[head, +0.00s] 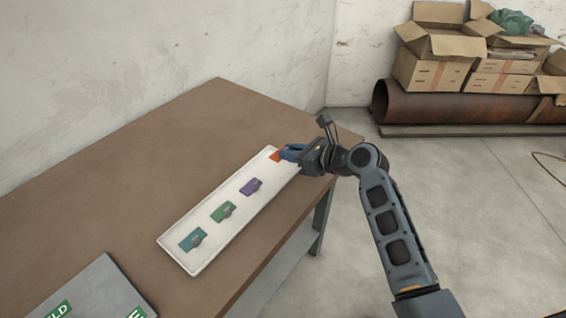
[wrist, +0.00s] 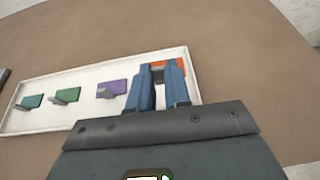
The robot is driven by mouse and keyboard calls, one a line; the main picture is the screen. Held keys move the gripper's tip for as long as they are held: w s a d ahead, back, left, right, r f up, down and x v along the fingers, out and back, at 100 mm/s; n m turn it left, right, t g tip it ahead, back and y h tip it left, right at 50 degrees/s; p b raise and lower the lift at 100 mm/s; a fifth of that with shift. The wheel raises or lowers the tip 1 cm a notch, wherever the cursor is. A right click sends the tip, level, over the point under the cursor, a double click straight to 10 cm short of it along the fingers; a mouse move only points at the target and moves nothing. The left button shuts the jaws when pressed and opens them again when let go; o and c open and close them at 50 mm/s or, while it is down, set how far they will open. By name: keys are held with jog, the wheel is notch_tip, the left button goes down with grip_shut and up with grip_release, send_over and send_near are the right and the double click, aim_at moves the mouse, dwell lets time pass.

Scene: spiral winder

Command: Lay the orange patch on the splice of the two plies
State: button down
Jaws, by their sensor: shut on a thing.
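The orange patch (head: 276,155) is at the far right end of a white tray (head: 211,252). It also shows in the wrist view (wrist: 168,64), just beyond the fingertips and partly hidden by them. My gripper (head: 290,153) is over that end of the tray, and its blue fingers are shut on the orange patch; in the wrist view the fingers (wrist: 158,74) stand slightly apart with a grey piece between them. Whether the patch is lifted off the tray cannot be told. The splice and the two plies cannot be made out in either view.
The tray also holds a purple patch (head: 251,187), a green patch (head: 223,211) and a teal patch (head: 193,239), each with a grey tab. A grey panel (head: 88,290) with green labels lies at the near left. The brown table (head: 150,150) is clear behind the tray.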

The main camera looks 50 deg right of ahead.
aim_at(284, 171)
jog(key=shift+w+a+f, duration=0.25)
jog(key=shift+w+f, duration=0.55)
jog(key=shift+w, duration=0.3)
notch_tip(284, 171, down, 2)
jog(key=shift+f, duration=0.1)
jog(key=shift+f+p, duration=0.2)
jog(key=shift+p, duration=0.15)
jog(key=shift+f, duration=0.35)
jog(key=shift+f, duration=0.1)
jog(key=c, duration=1.1)
grip_release()
jog(key=shift+f+b, duration=0.25)
jog(key=shift+b, duration=0.4)
jog(key=v, duration=0.8)
jog(key=shift+d+r, duration=0.1)
jog(key=shift+d, duration=0.15)
